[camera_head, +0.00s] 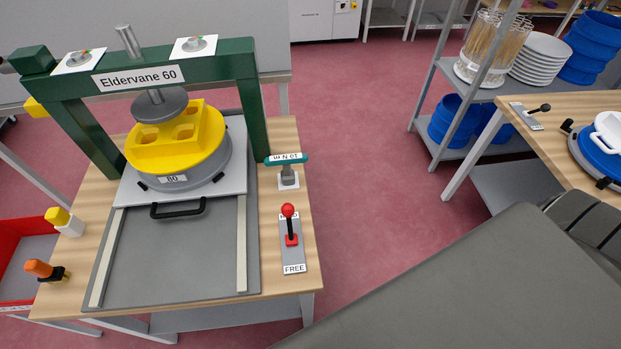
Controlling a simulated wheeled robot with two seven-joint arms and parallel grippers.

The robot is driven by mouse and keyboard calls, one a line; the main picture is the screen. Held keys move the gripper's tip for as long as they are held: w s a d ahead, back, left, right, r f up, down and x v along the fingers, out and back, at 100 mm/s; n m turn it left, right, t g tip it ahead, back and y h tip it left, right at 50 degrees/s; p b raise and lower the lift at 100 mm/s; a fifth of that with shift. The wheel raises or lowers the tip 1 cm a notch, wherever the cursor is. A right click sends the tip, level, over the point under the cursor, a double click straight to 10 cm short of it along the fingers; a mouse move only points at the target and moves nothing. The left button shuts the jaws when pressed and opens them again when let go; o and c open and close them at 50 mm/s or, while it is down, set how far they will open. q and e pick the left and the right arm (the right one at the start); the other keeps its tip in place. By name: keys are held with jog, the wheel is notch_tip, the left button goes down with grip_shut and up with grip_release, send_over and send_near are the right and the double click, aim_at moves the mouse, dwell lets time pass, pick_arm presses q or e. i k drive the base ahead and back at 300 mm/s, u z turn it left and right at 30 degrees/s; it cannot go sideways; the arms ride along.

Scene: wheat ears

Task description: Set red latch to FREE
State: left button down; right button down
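The red latch (291,239) is a small lever with a red ball knob, a black stem and a red base. It stands on a narrow grey plate (292,256) on the wooden table, right of the green press. A label reading FREE (294,269) is at the plate's near end. The knob shows above the base, toward the plate's far end; I cannot tell how much the lever leans. A label at the far end is mostly hidden behind the lever. Neither gripper is in view, and nothing touches the latch.
The green press (253,95) holds a yellow block (180,140) on a grey round base. A teal T-handle (287,160) stands just beyond the latch. A shelf and a second table (563,115) are at right, across open floor.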

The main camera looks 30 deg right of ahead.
aim_at(287, 210)
jog(key=z, duration=0.6)
jog(key=k, duration=0.5)
jog(key=z, duration=1.35)
jog(key=i, duration=0.8)
jog(key=u, duration=2.4)
